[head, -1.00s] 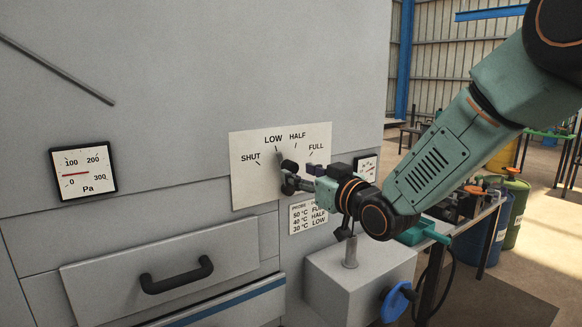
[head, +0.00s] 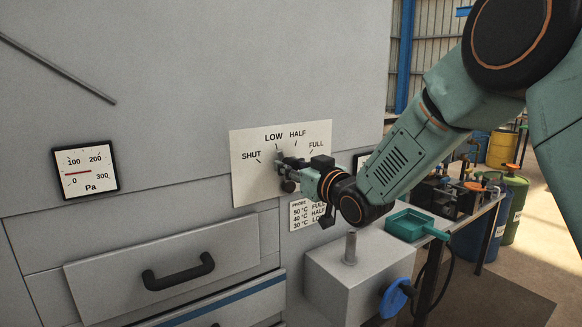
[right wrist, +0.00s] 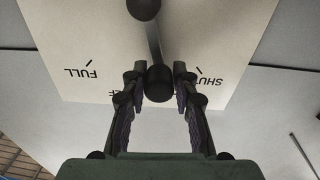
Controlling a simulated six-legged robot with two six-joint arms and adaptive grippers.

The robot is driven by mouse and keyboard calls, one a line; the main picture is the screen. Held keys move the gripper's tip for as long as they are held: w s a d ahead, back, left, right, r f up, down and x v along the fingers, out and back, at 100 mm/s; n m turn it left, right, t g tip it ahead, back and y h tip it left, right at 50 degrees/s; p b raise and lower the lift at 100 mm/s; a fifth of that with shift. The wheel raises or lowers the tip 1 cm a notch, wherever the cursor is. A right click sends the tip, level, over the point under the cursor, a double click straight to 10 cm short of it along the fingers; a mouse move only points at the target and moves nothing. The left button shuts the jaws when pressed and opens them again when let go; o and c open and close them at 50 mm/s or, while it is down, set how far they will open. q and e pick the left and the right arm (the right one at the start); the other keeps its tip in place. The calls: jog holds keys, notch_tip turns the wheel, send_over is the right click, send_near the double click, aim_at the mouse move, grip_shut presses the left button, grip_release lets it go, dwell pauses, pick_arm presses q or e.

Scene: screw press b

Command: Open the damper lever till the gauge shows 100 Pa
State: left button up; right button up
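The pressure gauge (head: 85,186) is on the grey panel at left in the head view. Its red needle points left, between 0 and 100 Pa. The damper plate (head: 250,187) is marked SHUT, LOW, HALF and FULL. The damper lever (right wrist: 154,42) stands near LOW, with its black knob (right wrist: 160,84) showing in the right wrist view. My right gripper (right wrist: 160,88) has one finger on each side of the knob, with narrow gaps visible. In the head view my right gripper (head: 282,164) hides most of the lever. My left gripper is out of view.
A small instruction card (head: 300,214) is below the plate. A drawer with a black handle (head: 178,273) is lower left. A grey box (head: 340,285) with a blue handwheel (head: 397,298) stands below my right arm. A teal tray (head: 407,224) and barrels are at right.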

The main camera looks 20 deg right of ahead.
grip_shut()
jog(key=shift+d, duration=0.2)
dwell(0.3)
jog(key=m, duration=0.1)
jog(key=d+m+p, duration=0.1)
jog(key=shift+w+d+r+m+p, duration=0.2)
jog(key=shift+m+p, duration=0.1)
jog(key=shift+m, duration=0.1)
jog(key=shift+w+d+f+m+p, duration=0.15)
jog(key=shift+d+m+p, duration=0.25)
jog(key=shift+m, duration=0.4)
jog(key=shift+w+d+m+p, duration=0.15)
jog(key=shift+d+m, duration=0.3)
jog(key=shift+m, duration=0.35)
jog(key=o, duration=0.5)
grip_release()
jog(key=shift+o, duration=0.2)
